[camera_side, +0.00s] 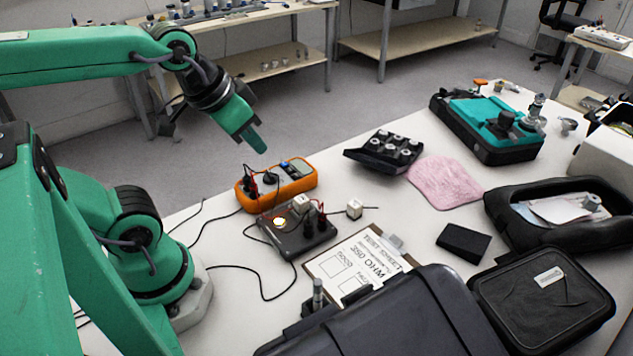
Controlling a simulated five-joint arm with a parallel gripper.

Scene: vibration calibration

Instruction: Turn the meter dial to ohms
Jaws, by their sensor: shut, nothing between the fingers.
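The meter is an orange case (309,182) with a grey face, lying on the white table left of centre. Its dark round dial (270,178) shows small on the face, and I cannot read its setting. A small blue display (284,165) is near the dial. Red and black leads plug in at its left end. My gripper (261,149) is green, points down and to the right, and is above the meter, apart from it. Its fingers are together with nothing between them.
A dark box with leads (298,238) stands just in front of the meter, with white cubes around it. A test sheet clipboard (352,268), a large black case (400,320) and a pink cloth (445,182) lie to the right. Black cables cross the table at the left.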

